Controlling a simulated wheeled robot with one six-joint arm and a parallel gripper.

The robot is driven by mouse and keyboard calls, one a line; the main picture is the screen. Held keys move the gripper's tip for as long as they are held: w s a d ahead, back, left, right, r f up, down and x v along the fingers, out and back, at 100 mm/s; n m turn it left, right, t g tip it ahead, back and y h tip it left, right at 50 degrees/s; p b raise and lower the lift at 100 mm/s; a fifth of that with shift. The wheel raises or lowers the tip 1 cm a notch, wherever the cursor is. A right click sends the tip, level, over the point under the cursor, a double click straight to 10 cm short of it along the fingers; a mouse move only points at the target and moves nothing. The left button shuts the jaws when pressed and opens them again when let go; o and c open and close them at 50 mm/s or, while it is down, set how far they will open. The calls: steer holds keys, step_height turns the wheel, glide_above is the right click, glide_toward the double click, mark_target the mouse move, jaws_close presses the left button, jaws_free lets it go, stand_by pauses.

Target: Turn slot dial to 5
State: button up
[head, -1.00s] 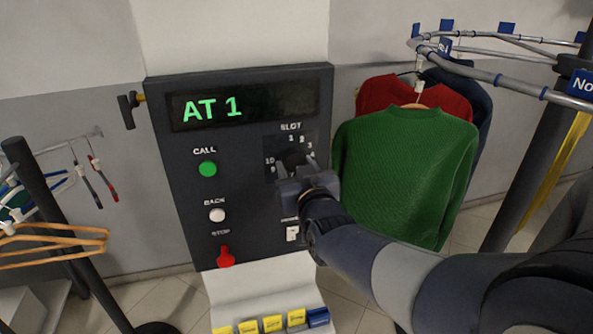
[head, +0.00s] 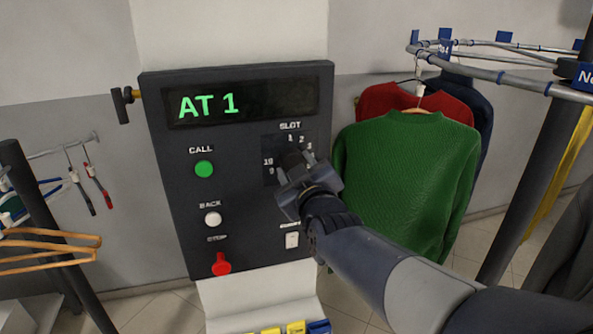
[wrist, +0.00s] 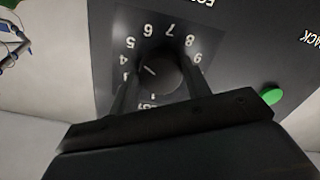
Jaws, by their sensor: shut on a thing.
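The slot dial (wrist: 172,72) is a dark round knob ringed by white numbers on the control panel. In the wrist view it sits between my two gripper fingers (wrist: 162,88), which are shut on it. Its white pointer line aims near the 4, on the side toward the 5 (wrist: 131,43). In the head view my gripper (head: 292,163) covers most of the dial and some numbers, and its body is tilted. The panel's display (head: 240,103) reads "AT 1" in green.
The panel (head: 240,210) also carries a green CALL button (head: 204,169), a white BACK button (head: 213,219) and a red STOP control (head: 221,264). A green sweater (head: 405,180) hangs close to the right. Wooden hangers (head: 50,250) are at the left.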

steer(key=o, duration=1)
steer(key=b+v, duration=0.1)
steer(key=v, duration=0.9)
steer(key=shift+s+d, duration=0.1)
steer(key=shift+s, duration=0.3)
steer(key=shift+p+x, duration=0.55)
steer(key=shift+x, duration=4.85)
steer(key=shift+s, duration=0.1)
